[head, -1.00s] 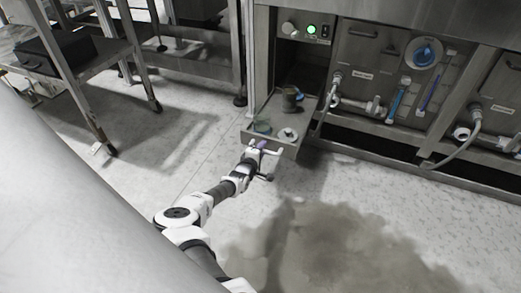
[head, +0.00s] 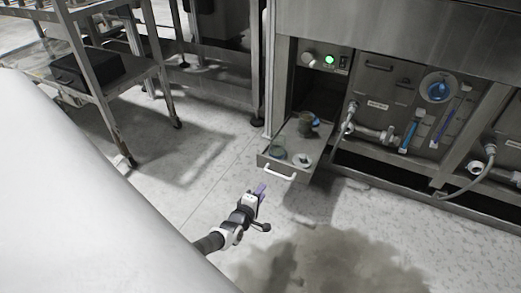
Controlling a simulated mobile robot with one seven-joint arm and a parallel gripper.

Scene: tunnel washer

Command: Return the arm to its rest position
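My gripper (head: 262,188) is in the head view, below and left of an open drawer (head: 275,166). It has purple-tipped fingers and is apart from the drawer's pale handle (head: 280,174). The fingers are too small to show whether they are open or shut, and I see no object hanging from them. My forearm runs down to the lower left and is partly hidden by my pale body.
The drawer holds a dark pot (head: 305,125), a glass jar (head: 277,149) and a round pale lid (head: 302,159). A steel panel (head: 375,85) with hoses stands on the right. A metal cart (head: 125,85) stands on the left. A dark wet patch (head: 320,255) marks the floor.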

